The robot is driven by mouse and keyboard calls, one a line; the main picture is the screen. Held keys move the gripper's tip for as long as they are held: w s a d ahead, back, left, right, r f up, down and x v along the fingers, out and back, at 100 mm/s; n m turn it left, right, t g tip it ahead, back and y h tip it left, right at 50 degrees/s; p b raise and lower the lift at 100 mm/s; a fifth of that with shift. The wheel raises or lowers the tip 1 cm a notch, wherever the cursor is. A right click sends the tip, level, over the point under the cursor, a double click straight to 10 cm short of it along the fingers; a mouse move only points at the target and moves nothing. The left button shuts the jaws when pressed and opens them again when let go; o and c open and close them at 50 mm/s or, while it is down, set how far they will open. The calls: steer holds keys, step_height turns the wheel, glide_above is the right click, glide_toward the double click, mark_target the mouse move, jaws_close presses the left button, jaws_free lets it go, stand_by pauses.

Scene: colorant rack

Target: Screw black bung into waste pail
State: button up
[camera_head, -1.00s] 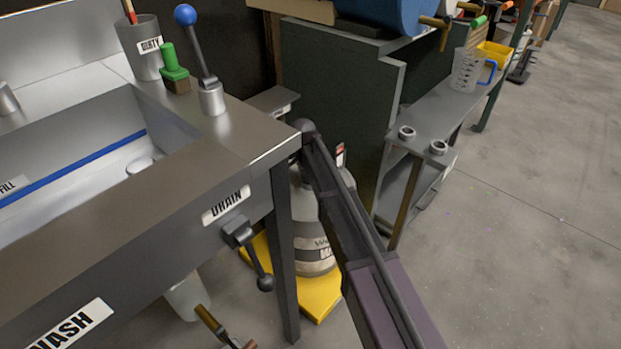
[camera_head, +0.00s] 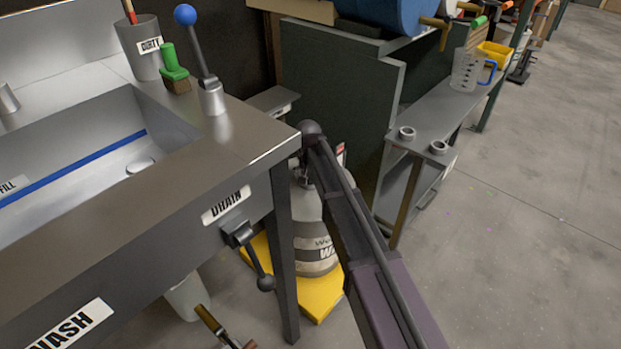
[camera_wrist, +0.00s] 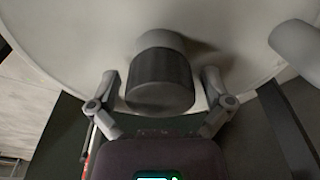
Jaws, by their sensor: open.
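The waste pail (camera_head: 306,215) is a pale grey container with a dark label band, standing under and beside the sink's corner in the head view. My arm hides part of it. In the wrist view its broad pale top (camera_wrist: 70,40) fills the upper picture. The black bung (camera_wrist: 158,82), a dark ribbed cylinder, is at the pail's top, in line with a grey round part behind it. My gripper (camera_wrist: 160,88) is open, one finger on each side of the bung, with no clear contact visible. I cannot tell how deep the bung is seated.
The pail stands on a yellow base (camera_head: 318,296), close to the sink's leg (camera_head: 284,255). A drain lever (camera_head: 258,262) sticks out nearby. A grey shelf (camera_head: 430,125) stands to the right. A grey cylinder (camera_wrist: 297,45) shows at the wrist view's upper right.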

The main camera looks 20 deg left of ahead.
steer(key=shift+n+y, duration=0.3)
steer(key=shift+n, duration=2)
steer(key=c, duration=1.1)
steer(key=shift+m, duration=0.3)
steer(key=m, duration=0.6)
steer(key=shift+h, duration=0.4)
steer(key=m, duration=0.7)
steer(key=shift+h, duration=0.4)
